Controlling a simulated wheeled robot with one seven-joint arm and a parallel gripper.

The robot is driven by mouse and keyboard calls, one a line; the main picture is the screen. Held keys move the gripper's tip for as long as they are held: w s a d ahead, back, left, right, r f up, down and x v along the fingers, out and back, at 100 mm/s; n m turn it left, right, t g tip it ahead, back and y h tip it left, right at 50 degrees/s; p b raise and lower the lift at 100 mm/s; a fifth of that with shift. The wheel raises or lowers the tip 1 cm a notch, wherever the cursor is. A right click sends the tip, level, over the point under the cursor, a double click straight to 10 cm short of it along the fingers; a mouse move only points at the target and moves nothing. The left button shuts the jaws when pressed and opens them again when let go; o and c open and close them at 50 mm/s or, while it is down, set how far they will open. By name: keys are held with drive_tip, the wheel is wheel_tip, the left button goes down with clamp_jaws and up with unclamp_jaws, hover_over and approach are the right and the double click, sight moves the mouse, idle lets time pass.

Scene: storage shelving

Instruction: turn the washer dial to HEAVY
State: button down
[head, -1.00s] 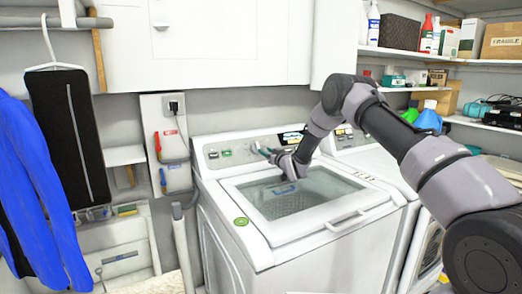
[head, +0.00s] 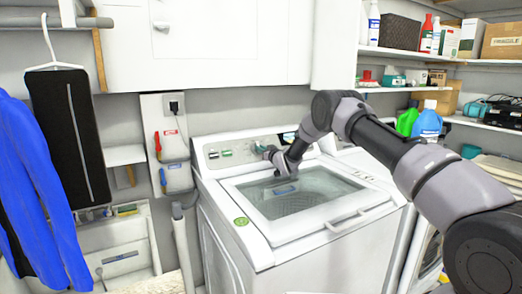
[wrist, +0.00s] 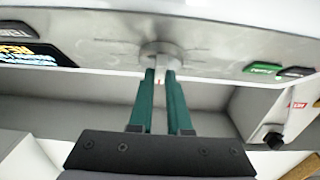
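The white washer (head: 215,178) stands in the middle of the head view, its control panel along the back of the top. In the head view my gripper (head: 262,148) reaches the panel from the right and hides the dial. A lit display (wrist: 28,54) shows upside down in the wrist view; I cannot read it surely.
Green buttons (wrist: 262,68) sit beside the dial on the panel. The washer's glass lid (head: 300,195) is closed below my arm. Shelves with bottles and boxes (head: 500,40) are at the right. A blue garment (head: 35,190) hangs at the left.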

drive_tip(key=shift+m, duration=0.3)
drive_tip(key=m+h, duration=0.1)
drive_tip(key=m, duration=0.1)
drive_tip(key=m+t+h, duration=0.1)
drive_tip(key=m+h, duration=0.2)
drive_tip(key=shift+s+a+m+t, duration=0.2)
drive_tip(key=shift+a+m+t, duration=0.1)
drive_tip(key=shift+a, duration=0.05)
drive_tip(key=shift+a+r+m+h, duration=0.1)
drive_tip(key=shift+a+m+h, duration=0.1)
drive_tip(key=shift+m+h, duration=1.6)
drive_tip(key=shift+m, duration=0.5)
drive_tip(key=c, duration=0.9)
unclamp_jaws()
drive_tip(key=shift+o, duration=0.2)
drive_tip(key=s+d+r, duration=0.1)
drive_tip(key=s, duration=0.9)
drive_tip(key=shift+s+d+r, duration=0.15)
drive_tip(key=shift+s+d, duration=0.15)
